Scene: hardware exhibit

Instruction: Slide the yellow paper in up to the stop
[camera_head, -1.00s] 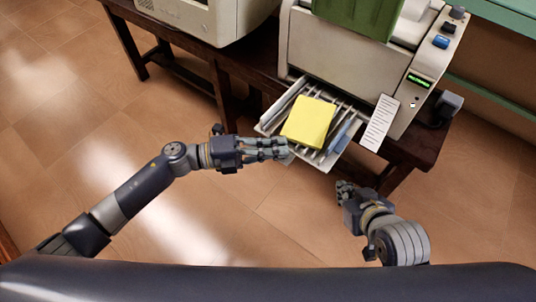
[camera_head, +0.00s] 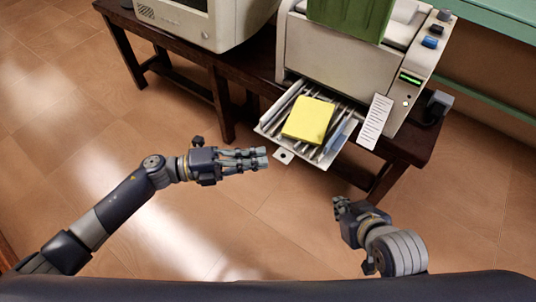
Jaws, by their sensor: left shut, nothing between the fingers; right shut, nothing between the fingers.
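The yellow paper (camera_head: 308,120) is a thick stack lying on the pulled-out tray (camera_head: 264,129) at the front of a beige printer-like machine (camera_head: 335,60). Bare ribs of the tray show around the stack. My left gripper (camera_head: 266,158) is shut and empty, left of and in front of the tray, apart from it and the paper. My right gripper (camera_head: 340,205) is shut and empty, in front of the tray and lower right of it, touching nothing.
A dark wooden table (camera_head: 262,72) carries the machine and a beige monitor-like case (camera_head: 205,20). A white label strip (camera_head: 375,122) hangs at the machine's front right. A green panel (camera_head: 350,15) covers its top. The tiled floor in front is clear.

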